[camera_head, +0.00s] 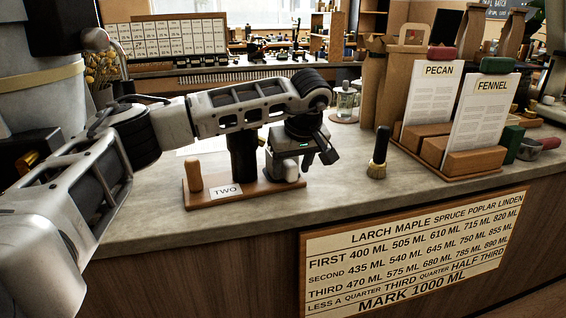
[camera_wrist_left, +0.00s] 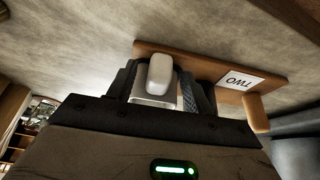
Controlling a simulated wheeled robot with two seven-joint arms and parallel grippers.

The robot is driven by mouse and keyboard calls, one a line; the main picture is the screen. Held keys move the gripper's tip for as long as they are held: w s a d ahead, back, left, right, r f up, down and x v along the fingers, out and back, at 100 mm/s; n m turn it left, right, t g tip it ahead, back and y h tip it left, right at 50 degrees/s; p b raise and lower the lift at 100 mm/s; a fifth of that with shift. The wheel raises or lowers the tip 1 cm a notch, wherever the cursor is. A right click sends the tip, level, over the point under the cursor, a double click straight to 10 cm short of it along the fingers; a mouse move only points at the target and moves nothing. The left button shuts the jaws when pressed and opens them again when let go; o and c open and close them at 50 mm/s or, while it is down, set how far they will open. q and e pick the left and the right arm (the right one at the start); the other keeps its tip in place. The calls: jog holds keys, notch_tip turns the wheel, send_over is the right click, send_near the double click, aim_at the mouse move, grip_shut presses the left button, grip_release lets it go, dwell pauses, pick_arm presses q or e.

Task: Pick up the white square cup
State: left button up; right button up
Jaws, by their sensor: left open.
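The white square cup (camera_head: 291,171) stands at the right end of a wooden board (camera_head: 230,195) on the counter, mostly hidden by my left gripper. In the left wrist view a white body (camera_wrist_left: 153,100) and a rounded white part in front of it, perhaps its handle, show between the fingers. My left gripper (camera_head: 294,158) is open and low over the cup, pointing down. Its two dark fingers (camera_wrist_left: 160,88) lie on either side of the cup; I cannot tell whether they touch it. My right gripper is in neither view.
A wooden peg (camera_head: 195,176), a "TWO" card (camera_head: 226,191) and a dark column (camera_head: 243,156) are on the board. A dark-handled brush (camera_head: 379,153) and card holders (camera_head: 470,163) stand to the right. Bare counter lies between board and brush.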

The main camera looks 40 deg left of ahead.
pick_arm(q)
jog(key=shift+w+a+f, duration=0.15)
jog(key=shift+a+f, duration=0.05)
jog(key=shift+f, duration=0.35)
grip_shut()
notch_tip(320, 180, up, 18)
jog(key=p, duration=0.1)
dwell(0.4)
